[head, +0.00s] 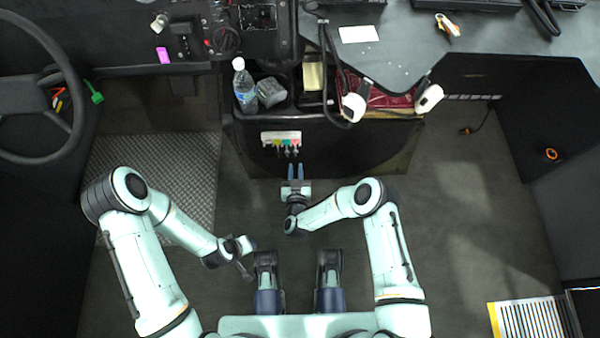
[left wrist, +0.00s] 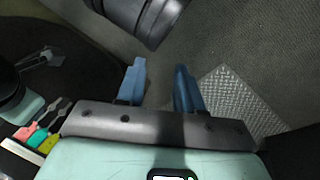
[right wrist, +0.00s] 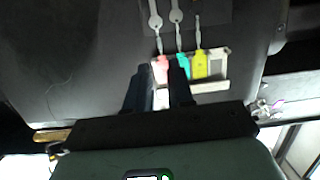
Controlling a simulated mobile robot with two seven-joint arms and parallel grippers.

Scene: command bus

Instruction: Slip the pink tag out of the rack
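The pink tag (head: 296,143) hangs in a small white rack (head: 281,134) on the dark console front, beside a teal tag (head: 286,143) and a yellow tag (head: 277,143). In the right wrist view the pink tag (right wrist: 161,68) shows just beyond and between the fingertips of my right gripper (right wrist: 159,76). That gripper (head: 295,171) is open; whether a finger touches the tag I cannot tell. Its right finger partly covers the teal tag's lower end. Keys hang from the tags. My left gripper (left wrist: 160,75) is open and empty, low over the floor.
A water bottle (head: 244,86) and a grey crumpled item (head: 271,92) stand in the console above the rack. A red tray (head: 385,97) and white handsets (head: 354,107) are to the right. A steering wheel (head: 35,90) is at left. The floor around my arms is clear.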

